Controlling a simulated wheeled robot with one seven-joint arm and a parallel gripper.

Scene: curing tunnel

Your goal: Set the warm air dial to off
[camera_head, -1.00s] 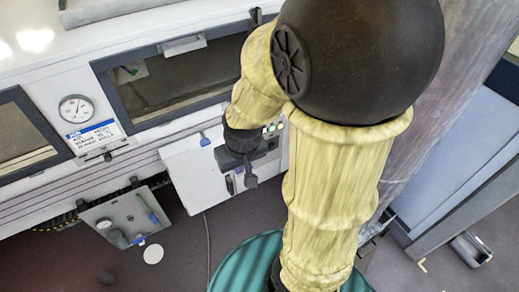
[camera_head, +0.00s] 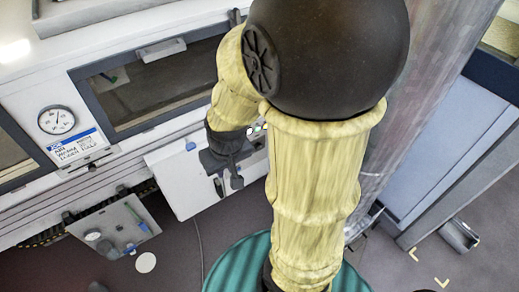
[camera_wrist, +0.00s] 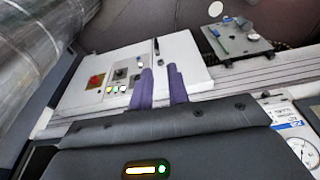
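A white control box (camera_head: 185,185) is on the front of the machine, partly behind my arm. The wrist view shows its control panel (camera_wrist: 123,82) with a red button (camera_wrist: 96,81), a small black knob (camera_wrist: 120,73) and several lit buttons. The knob may be the warm air dial; its label and setting are too small to read. My gripper (camera_wrist: 160,72) has its two purple fingers apart with nothing seen between them. The fingers appear over the box, to the right of the panel. In the head view my gripper (camera_head: 227,180) is dark and in front of the box.
A black handle (camera_wrist: 157,46) is on the box beyond the fingers. A round gauge (camera_head: 57,120) is above a blue-and-white label (camera_head: 75,147). A grey plate with small items (camera_head: 115,226) is lower left. A blue-grey panel (camera_head: 440,150) stands right.

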